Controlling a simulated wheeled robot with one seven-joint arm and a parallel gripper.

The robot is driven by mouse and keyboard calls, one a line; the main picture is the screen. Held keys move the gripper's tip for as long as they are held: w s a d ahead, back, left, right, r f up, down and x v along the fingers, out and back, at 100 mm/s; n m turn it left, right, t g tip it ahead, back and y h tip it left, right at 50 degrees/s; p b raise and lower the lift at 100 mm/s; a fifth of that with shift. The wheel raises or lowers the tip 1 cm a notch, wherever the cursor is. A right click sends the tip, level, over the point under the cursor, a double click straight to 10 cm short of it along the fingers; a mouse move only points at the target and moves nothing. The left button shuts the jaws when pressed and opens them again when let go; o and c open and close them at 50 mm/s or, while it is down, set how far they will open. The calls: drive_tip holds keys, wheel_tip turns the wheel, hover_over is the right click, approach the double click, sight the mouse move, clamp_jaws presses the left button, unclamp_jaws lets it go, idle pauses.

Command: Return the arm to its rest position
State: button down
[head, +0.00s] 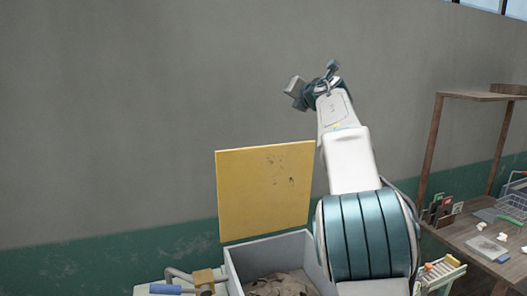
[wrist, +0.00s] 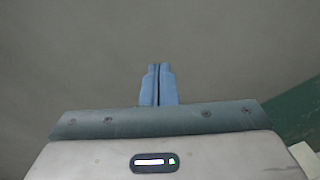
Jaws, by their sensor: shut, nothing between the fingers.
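My gripper shows in the wrist view (wrist: 158,72) with its two blue fingers pressed together and nothing between them. Behind the fingers is only plain grey wall. In the head view my arm is raised at the centre right, bent so that its end is high in front of the wall. The gripper's fingertips are hard to make out in that view. The gripper is well above the bin and apart from everything around it.
A grey bin (head: 237,274) with brownish clay trimmings (head: 280,285) stands below, its yellow lid (head: 265,190) upright behind it. At the right a wooden table (head: 455,236) holds a wire basket (head: 513,204) and small white pieces. The wall's upper area is clear.

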drive_tip(key=s+d+m+t+h, duration=0.25)
drive_tip(key=s+d+m, duration=0.25)
drive_tip(key=d+m, duration=0.3)
drive_tip(key=s+d+f+m+g+h+b, duration=0.35)
drive_tip(key=s+d+f+m+h, duration=0.4)
drive_tip(key=s+f+m, duration=0.5)
drive_tip(key=s+a+f+m+g+y, duration=0.1)
drive_tip(key=s+a+f+m+g, duration=0.2)
drive_tip(key=s+f, duration=0.6)
drive_tip(key=s+a+f+m+g+y+b, duration=0.1)
drive_tip(key=s+a+f+m+g+y, duration=0.1)
drive_tip(key=s+f, duration=0.8)
drive_tip(key=s+a+f+m+g+y, duration=0.2)
drive_tip(key=s+a+f+m+g, duration=0.3)
drive_tip(key=s+f+m, duration=0.3)
drive_tip(key=s+f+g, duration=0.1)
drive_tip(key=s+f, duration=0.1)
drive_tip(key=s, duration=0.2)
drive_tip(key=shift+f+g+b, duration=0.2)
drive_tip(key=shift+g+b, duration=0.1)
